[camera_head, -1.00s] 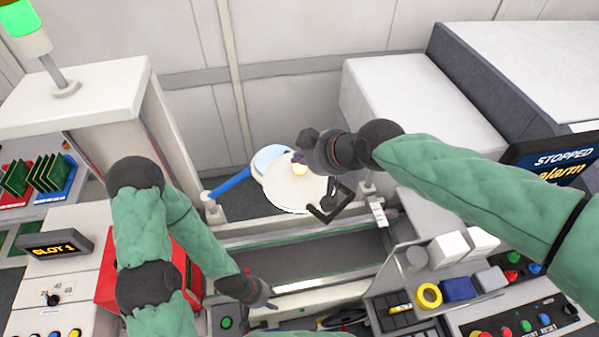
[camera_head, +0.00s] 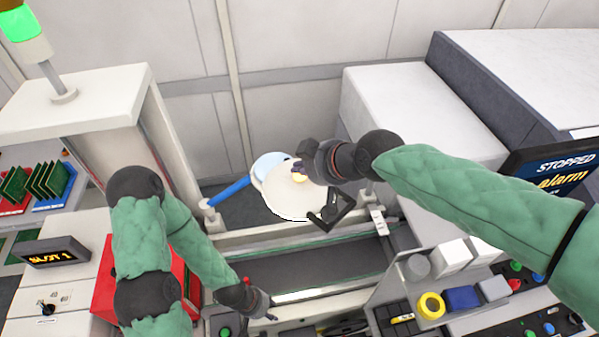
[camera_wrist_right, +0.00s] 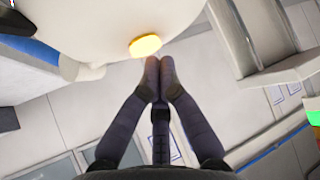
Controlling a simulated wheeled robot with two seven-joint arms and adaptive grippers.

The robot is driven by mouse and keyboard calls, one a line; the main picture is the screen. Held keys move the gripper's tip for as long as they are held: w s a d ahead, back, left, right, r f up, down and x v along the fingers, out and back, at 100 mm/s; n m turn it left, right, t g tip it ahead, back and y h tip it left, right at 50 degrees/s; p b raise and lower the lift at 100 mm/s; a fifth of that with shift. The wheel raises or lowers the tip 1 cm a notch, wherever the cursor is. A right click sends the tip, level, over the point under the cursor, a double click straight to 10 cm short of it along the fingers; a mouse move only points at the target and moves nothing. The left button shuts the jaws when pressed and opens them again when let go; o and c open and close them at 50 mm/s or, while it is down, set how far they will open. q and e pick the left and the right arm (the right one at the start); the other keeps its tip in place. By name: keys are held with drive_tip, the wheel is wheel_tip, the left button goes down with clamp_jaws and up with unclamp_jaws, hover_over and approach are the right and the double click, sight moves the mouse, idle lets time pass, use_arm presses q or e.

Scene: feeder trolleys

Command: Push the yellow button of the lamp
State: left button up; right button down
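The lamp is a round white head (camera_head: 284,199) behind the conveyor, at the middle of the head view. Its yellow button (camera_head: 299,178) is partly hidden by my right gripper (camera_head: 299,166). In the right wrist view, the button (camera_wrist_right: 145,46) sits on the white lamp's edge. My right gripper's fingertips (camera_wrist_right: 160,66) are together, empty, just below and right of the button there; I cannot tell whether they touch it. My left gripper (camera_head: 264,306) hangs low over the near conveyor edge, away from the lamp; its fingers are too small to read.
The conveyor (camera_head: 310,268) runs in front. A large white machine housing (camera_head: 420,110) stands at the right, and a red box (camera_head: 105,285) is near my left arm.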

sight(301, 177)
use_arm(q)
drive_tip(key=shift+f, duration=0.1)
use_arm(e)
drive_tip(key=shift+f, duration=0.1)
idle(0.4)
use_arm(q)
drive_tip(key=shift+f+b, duration=0.5)
drive_tip(key=shift+b, duration=0.1)
use_arm(e)
drive_tip(key=shift+f, duration=0.4)
use_arm(q)
drive_tip(key=shift+r, duration=0.1)
use_arm(e)
drive_tip(key=shift+r, duration=0.2)
use_arm(q)
drive_tip(key=shift+r, duration=0.1)
use_arm(e)
drive_tip(key=shift+r, duration=0.3)
drive_tip(key=shift+r+p, duration=2)
drive_tip(key=shift+r, duration=1.05)
use_arm(q)
wheel_tip(301, 177, up, 4)
drive_tip(key=shift+f, duration=0.25)
use_arm(e)
drive_tip(key=shift+f, duration=0.1)
